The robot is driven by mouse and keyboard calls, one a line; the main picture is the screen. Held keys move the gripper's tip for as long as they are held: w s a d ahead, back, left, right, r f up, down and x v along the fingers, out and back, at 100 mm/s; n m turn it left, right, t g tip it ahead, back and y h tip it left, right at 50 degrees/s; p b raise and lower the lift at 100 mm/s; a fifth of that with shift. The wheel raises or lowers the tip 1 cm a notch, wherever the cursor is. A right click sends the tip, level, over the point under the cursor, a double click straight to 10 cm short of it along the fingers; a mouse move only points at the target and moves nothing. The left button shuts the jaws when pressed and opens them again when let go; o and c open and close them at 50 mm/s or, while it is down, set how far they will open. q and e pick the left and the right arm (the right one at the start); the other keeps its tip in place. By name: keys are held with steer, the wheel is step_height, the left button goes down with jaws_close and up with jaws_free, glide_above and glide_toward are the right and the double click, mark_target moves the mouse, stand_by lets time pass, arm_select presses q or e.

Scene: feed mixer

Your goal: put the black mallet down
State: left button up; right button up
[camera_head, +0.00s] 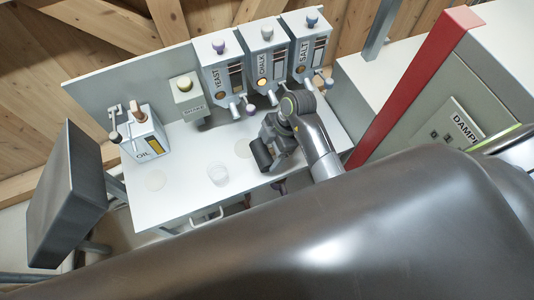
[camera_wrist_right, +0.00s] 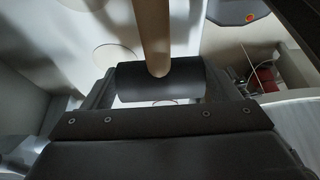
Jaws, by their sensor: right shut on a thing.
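The black mallet (camera_wrist_right: 185,84) has a dark cylindrical head and a pale wooden handle (camera_wrist_right: 153,28). In the right wrist view its head lies crosswise between the fingers of my right gripper (camera_wrist_right: 160,92), which is shut on it. The handle runs to the top of that view, and its end is cut off. In the head view the right gripper (camera_head: 272,148) is over the white table (camera_head: 200,160), with the dark mallet head (camera_head: 261,155) at its left side. I cannot tell whether the mallet touches the table. My left gripper is not in view.
Yeast (camera_head: 222,75), chalk (camera_head: 268,62) and salt (camera_head: 307,48) dispensers line the table's back. An oil container (camera_head: 143,140) stands left. Pale round marks (camera_head: 155,181) lie on the tabletop. A red-edged cabinet (camera_head: 420,85) stands right.

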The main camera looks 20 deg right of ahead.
steer(key=shift+f, duration=1.9)
steer(key=shift+w+f, duration=0.1)
steer(key=o, duration=1.1)
steer(key=shift+c, duration=0.2)
steer(key=b+v, duration=0.1)
steer(key=v, duration=1.1)
steer(key=shift+d, duration=0.1)
